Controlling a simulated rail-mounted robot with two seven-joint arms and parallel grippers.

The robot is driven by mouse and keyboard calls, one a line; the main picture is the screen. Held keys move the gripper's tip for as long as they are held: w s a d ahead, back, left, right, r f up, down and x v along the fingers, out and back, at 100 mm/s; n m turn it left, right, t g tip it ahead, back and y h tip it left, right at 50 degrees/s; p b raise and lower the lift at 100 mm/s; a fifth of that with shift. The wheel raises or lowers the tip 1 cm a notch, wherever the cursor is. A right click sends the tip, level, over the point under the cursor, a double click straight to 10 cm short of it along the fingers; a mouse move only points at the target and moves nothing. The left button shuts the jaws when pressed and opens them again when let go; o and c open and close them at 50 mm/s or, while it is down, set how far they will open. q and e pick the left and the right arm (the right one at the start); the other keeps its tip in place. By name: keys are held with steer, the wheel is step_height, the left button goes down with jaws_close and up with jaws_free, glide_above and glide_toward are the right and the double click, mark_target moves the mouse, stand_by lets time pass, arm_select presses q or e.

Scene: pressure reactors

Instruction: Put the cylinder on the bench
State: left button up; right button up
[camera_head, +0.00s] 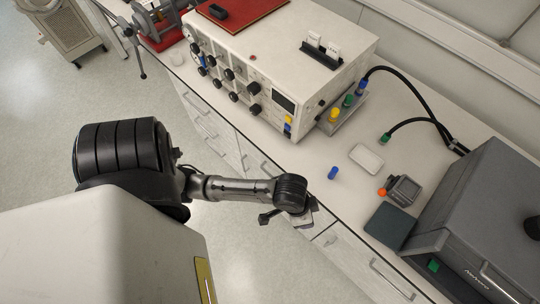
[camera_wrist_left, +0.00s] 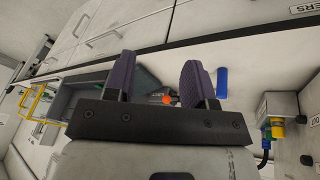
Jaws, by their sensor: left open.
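The small blue cylinder (camera_head: 333,173) is on the white bench top (camera_head: 310,160), near its front edge. In the left wrist view the cylinder (camera_wrist_left: 222,82) shows just outside the right-hand finger, with a gap between them. My left gripper (camera_head: 312,216) is at the bench's front edge, in front of the cylinder in the head view. Its two purple-grey fingers (camera_wrist_left: 160,80) are apart with nothing held between them. My right gripper is in neither view.
A large control box (camera_head: 270,70) with knobs stands behind the cylinder, with colored fittings (camera_head: 348,101) at its side. A white dish (camera_head: 366,158), a small grey device (camera_head: 403,190) with an orange knob, a dark pad (camera_head: 390,227) and a grey machine (camera_head: 480,220) are to the right.

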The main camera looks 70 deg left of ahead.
arm_select(q)
steer(key=s+a+y, duration=0.2)
steer(key=s+a, duration=0.2)
steer(key=s, duration=0.5)
steer(key=shift+a+r, duration=0.15)
steer(key=shift+a, duration=0.15)
step_height(320, 180, up, 19)
steer(key=p, duration=1.9)
